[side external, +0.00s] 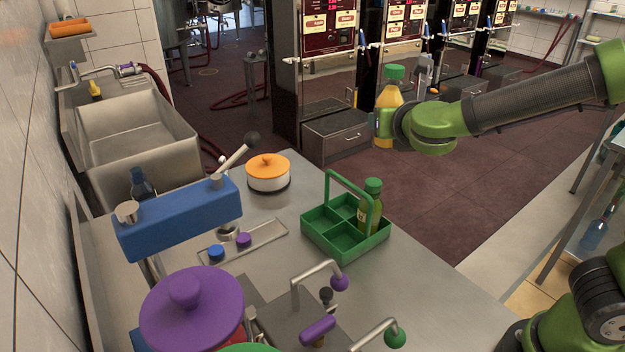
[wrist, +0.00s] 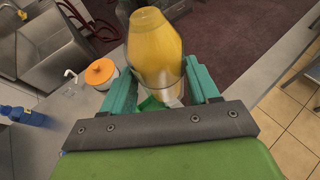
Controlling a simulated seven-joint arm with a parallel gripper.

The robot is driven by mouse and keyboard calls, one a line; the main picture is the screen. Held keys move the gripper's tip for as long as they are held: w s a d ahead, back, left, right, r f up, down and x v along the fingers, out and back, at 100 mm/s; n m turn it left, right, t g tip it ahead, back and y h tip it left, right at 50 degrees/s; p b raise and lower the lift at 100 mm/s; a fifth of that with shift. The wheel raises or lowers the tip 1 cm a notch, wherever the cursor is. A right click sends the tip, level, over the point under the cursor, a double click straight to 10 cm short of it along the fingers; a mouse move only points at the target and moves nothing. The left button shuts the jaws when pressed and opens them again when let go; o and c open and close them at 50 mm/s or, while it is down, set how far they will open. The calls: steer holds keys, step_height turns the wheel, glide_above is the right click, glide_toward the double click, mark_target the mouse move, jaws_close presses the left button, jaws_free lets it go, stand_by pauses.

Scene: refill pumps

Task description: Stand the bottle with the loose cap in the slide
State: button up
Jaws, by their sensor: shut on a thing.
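In the wrist view the yellow bottle (wrist: 155,45) is between the teal fingers of my gripper (wrist: 160,80). I cannot tell whether its cap is loose. A flat metal strip (side external: 265,238), perhaps the slide, lies on the counter by the blue lever press (side external: 180,222).
A green caddy (side external: 318,240) holds an olive bottle (side external: 369,206) in one compartment; its handle stands up. A white pot with orange lid (side external: 268,172) is behind the strip. A dark blue bottle (side external: 141,184) stands behind the press. Taps and a purple lid (side external: 192,310) crowd the front.

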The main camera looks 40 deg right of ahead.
steer(key=s+a+f+m+g+y, duration=0.1)
steer(key=s+a+f+m+g, duration=0.45)
steer(key=f+m+g, duration=0.5)
steer(key=s+a+f+m+g+y, duration=0.1)
steer(key=s+a+f+m+g, duration=0.5)
steer(key=m+g, duration=0.75)
steer(key=shift+w+a+f+m+t+y, duration=0.55)
steer(key=shift+a+m+t+y, duration=1.05)
steer(key=shift+a+m+y, duration=1.65)
steer(key=shift+w+a+f+m+t+y, duration=0.2)
steer(key=shift+w+a+m+t+y, duration=1.05)
steer(key=shift+a+m+y, duration=1.95)
steer(key=shift+w+a+f+m+t+y, duration=0.35)
steer(key=shift+a+m+t+y, duration=1.6)
steer(key=shift+a+m+y, duration=1.25)
steer(key=shift+a+m+h, duration=0.1)
steer(key=shift+m+h, duration=0.25)
steer(key=shift+m, duration=0.2)
steer(key=shift+f, duration=0.1)
